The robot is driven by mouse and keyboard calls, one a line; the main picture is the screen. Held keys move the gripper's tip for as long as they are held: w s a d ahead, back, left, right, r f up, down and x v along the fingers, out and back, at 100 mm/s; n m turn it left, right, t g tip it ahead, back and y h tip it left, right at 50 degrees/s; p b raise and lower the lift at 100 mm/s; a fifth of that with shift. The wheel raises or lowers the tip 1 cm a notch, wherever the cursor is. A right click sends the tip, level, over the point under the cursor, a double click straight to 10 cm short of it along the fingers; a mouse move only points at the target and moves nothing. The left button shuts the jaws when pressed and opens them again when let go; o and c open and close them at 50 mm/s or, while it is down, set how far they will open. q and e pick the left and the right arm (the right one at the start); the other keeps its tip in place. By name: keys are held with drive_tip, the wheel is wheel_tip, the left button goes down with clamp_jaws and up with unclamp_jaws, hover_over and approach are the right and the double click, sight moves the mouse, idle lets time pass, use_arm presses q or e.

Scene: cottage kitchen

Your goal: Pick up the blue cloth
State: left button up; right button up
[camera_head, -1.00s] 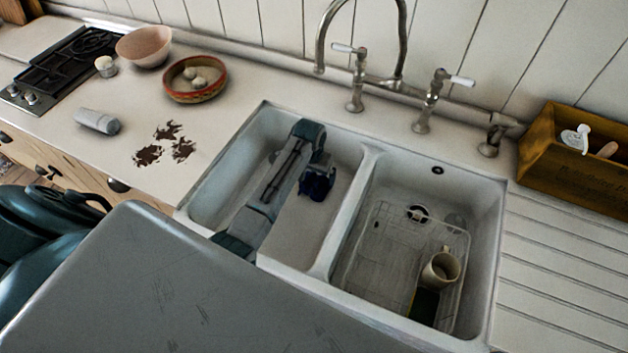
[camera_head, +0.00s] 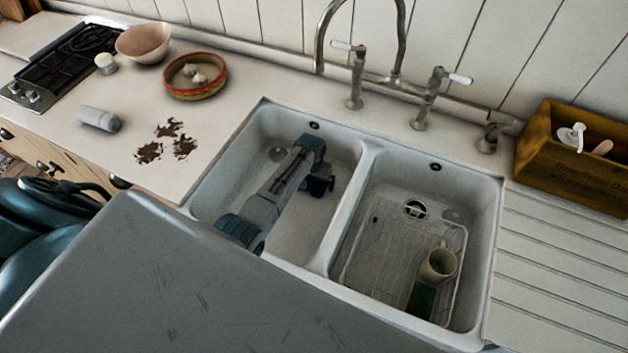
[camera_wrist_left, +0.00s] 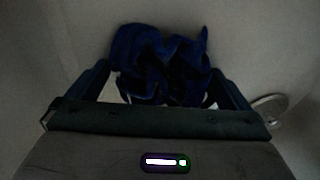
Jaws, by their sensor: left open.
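The blue cloth (camera_wrist_left: 160,62) is a crumpled dark blue heap on the pale basin floor in the left wrist view. My left gripper (camera_wrist_left: 165,88) is open, with one finger on each side of the cloth's near part; I cannot tell whether the fingers touch it. In the head view my left gripper (camera_head: 319,186) points down inside the left sink basin, and there the cloth is mostly or wholly hidden by it. My right gripper is not in view.
The left basin (camera_head: 220,178) has walls close around my arm, and a divider separates it from the right basin. The right basin holds a wire rack (camera_head: 385,250), a mug (camera_head: 438,264) and a sponge (camera_head: 420,298). A tall faucet (camera_head: 357,80) stands behind.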

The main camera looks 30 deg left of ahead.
sight(313, 180)
use_arm(q)
drive_tip(key=shift+c, duration=0.2)
drive_tip(key=c, duration=0.6)
drive_tip(key=shift+r, duration=0.1)
drive_tip(key=shift+s+r+b, duration=0.1)
drive_tip(key=shift+s+b, duration=0.05)
drive_tip(key=shift+b, duration=0.15)
wheel_tip(313, 180, up, 11)
drive_tip(key=b, duration=0.2)
drive_tip(key=s+b, duration=0.1)
drive_tip(key=s, duration=0.5)
drive_tip(key=s+b, duration=0.2)
drive_tip(key=s, duration=0.5)
drive_tip(key=s+d+b, duration=0.1)
drive_tip(key=s, duration=0.5)
drive_tip(key=shift+s+d, duration=0.1)
drive_tip(key=shift+s, duration=0.25)
